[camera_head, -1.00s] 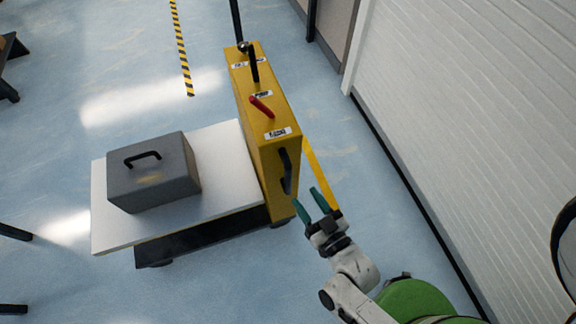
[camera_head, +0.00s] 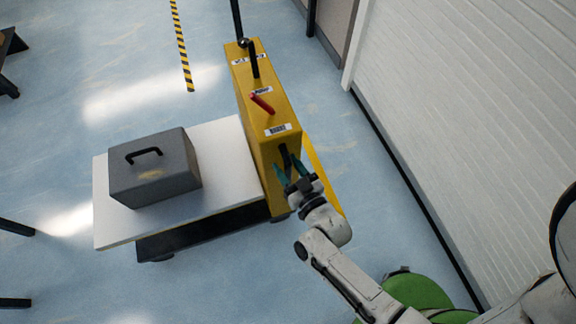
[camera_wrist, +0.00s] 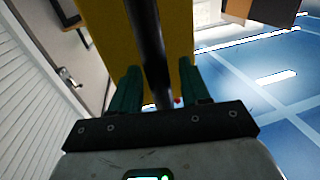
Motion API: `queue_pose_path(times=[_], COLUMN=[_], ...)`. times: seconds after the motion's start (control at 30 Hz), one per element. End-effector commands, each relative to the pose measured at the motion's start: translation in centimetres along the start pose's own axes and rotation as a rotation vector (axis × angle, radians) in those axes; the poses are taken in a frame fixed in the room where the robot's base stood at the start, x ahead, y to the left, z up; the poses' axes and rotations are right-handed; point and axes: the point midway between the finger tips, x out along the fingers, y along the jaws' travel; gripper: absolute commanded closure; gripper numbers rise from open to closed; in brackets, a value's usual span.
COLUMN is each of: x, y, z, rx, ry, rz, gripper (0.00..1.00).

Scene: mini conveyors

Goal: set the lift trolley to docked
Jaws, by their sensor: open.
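The lift trolley has a yellow upright body (camera_head: 277,158) and a white platform (camera_head: 225,195) on its left. A red lever (camera_head: 262,103) and a black lever (camera_head: 254,62) stand on its labelled top. A dark handle is on the body's near end; it also shows in the wrist view as a dark bar (camera_wrist: 146,45). My gripper (camera_head: 291,170) is open at that handle. In the wrist view the green fingers stand on either side of the bar, with gaps visible. Whether they touch it cannot be told.
A grey case (camera_head: 155,172) with a black handle sits on the platform. A yellow floor line (camera_head: 323,178) runs along the trolley's right side, and a white ribbed wall (camera_head: 470,120) stands further right. A striped black-and-yellow strip (camera_head: 181,45) lies behind. Blue floor is clear in front.

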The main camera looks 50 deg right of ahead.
Motion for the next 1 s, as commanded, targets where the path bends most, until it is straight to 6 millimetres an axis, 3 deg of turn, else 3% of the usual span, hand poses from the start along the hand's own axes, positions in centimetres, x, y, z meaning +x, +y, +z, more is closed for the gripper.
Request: queue_pose_path(times=[0.5, 1.0], x=[-0.03, 0.07], y=[0.01, 0.03], z=[-0.02, -0.02], rx=[0.0, 0.0], ry=[0.0, 0.001], rz=[0.0, 0.0], gripper=[1.0, 1.0])
